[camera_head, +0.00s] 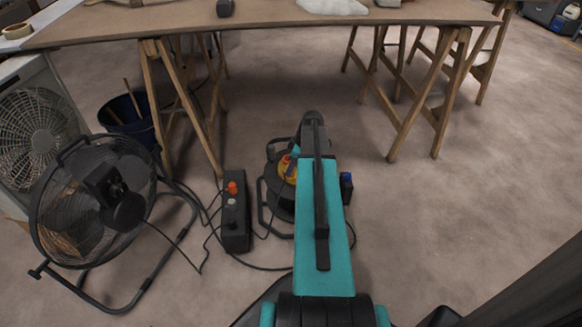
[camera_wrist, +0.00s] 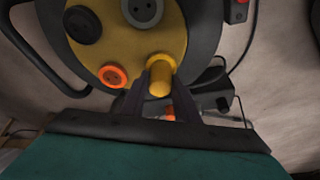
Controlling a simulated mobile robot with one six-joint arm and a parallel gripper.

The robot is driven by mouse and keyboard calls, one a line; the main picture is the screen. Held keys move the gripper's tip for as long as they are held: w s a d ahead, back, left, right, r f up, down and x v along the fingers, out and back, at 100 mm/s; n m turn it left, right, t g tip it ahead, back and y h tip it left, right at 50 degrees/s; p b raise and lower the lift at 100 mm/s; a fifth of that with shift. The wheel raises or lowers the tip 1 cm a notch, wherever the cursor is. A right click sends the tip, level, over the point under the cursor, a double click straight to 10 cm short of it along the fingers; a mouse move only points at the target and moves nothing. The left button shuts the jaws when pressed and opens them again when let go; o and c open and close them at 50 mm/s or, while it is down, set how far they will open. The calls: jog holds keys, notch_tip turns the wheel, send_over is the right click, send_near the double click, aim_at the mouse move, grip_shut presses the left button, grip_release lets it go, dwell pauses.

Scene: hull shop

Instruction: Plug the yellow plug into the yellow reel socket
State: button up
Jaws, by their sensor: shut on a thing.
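The yellow plug (camera_wrist: 160,87) is a short yellow cylinder between the two dark fingertips of my gripper (camera_wrist: 161,94), which is shut on it. The plug points at the yellow face (camera_wrist: 130,52) of the cable reel. A yellow rim, the yellow reel socket (camera_wrist: 161,60), shows right behind the plug. The plug overlaps this socket in the wrist view; I cannot tell how deep it sits. In the head view the black reel (camera_head: 277,200) stands on the floor. My teal arm covers its right part and hides the plug and fingertips there.
The reel face also has orange (camera_wrist: 113,76), black (camera_wrist: 82,25) and grey (camera_wrist: 143,12) sockets. A black box (camera_head: 235,212) with orange and grey tops stands left of the reel. A floor fan (camera_head: 95,200) stands further left; a trestle table (camera_head: 270,15) is behind.

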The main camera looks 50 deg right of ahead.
jog(key=shift+f, duration=0.25)
jog(key=o, duration=1.1)
jog(key=shift+r, duration=0.1)
jog(key=p+v, duration=0.4)
jog(key=v, duration=0.9)
jog(key=shift+s+d+r+p, duration=0.1)
jog(key=shift+r+p, duration=0.15)
jog(key=shift+p, duration=0.15)
